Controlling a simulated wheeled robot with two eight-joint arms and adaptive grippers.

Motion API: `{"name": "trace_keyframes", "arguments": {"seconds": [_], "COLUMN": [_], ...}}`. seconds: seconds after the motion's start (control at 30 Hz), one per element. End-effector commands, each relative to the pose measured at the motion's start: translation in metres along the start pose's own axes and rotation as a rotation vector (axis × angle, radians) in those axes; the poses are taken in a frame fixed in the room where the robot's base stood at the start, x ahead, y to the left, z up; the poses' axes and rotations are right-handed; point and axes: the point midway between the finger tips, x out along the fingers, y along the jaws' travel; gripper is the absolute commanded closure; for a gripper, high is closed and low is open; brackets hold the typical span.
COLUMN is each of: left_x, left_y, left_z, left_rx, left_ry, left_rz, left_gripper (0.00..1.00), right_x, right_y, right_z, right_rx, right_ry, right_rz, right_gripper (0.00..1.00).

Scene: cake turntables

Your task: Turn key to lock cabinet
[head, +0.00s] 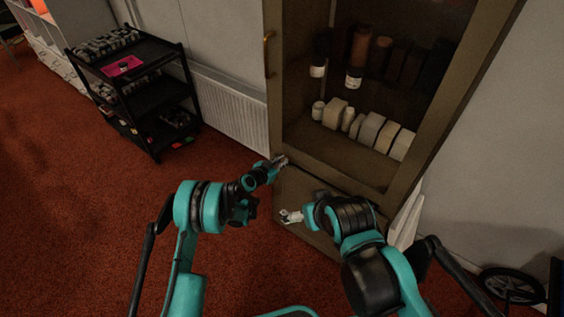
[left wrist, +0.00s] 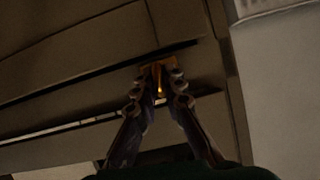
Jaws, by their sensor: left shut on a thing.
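The cabinet (head: 330,160) is a tall dark brown wooden one, with a shelf section above and a lower front panel. My left gripper (head: 282,161) is at the cabinet's left edge, just below the shelf section. In the left wrist view, my left gripper (left wrist: 160,92) has its fingertips closed around a small brass-coloured key (left wrist: 160,70) at the cabinet front. The fingers hide part of the key, and its turn angle is unclear. My right gripper (head: 291,216) is in front of the lower panel; it is too small to tell whether its fingers are open.
Bottles and boxes (head: 362,126) stand on the cabinet shelves. A brass handle (head: 267,54) is on the cabinet's left side. A white radiator (head: 230,105) is on the wall to the left. A black cart (head: 135,85) stands further left. The red carpet (head: 90,220) is clear at front left.

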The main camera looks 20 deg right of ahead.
Motion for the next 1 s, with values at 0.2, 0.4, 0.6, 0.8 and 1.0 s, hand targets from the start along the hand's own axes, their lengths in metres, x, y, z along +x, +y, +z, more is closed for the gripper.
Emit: {"name": "trace_keyframes", "arguments": {"seconds": [0.2, 0.4, 0.6, 0.8, 1.0], "left_x": [0.0006, 0.0007, 0.0007, 0.0007, 0.0005], "left_y": [-0.0008, -0.0004, -0.0002, -0.0002, -0.0003], "left_z": [-0.0006, -0.0006, -0.0005, -0.0005, -0.0002], "left_rx": [-0.071, -0.097, -0.101, -0.1, -0.099], "left_ry": [0.001, 0.001, 0.001, 0.001, 0.001], "left_rz": [0.029, 0.04, 0.042, 0.041, 0.041], "left_gripper": [1.0, 1.0, 1.0, 0.85, 0.81], "right_x": [0.0, 0.0, 0.0, 0.0, 0.0], "right_y": [0.0, 0.0, 0.0, 0.0, 0.0], "right_z": [0.0, 0.0, 0.0, 0.0, 0.0], "right_rx": [0.0, 0.0, 0.0, 0.0, 0.0], "right_ry": [0.0, 0.0, 0.0, 0.0, 0.0], "right_rz": [0.0, 0.0, 0.0, 0.0, 0.0], "right_gripper": [0.0, 0.0, 0.0, 0.0, 0.0]}}
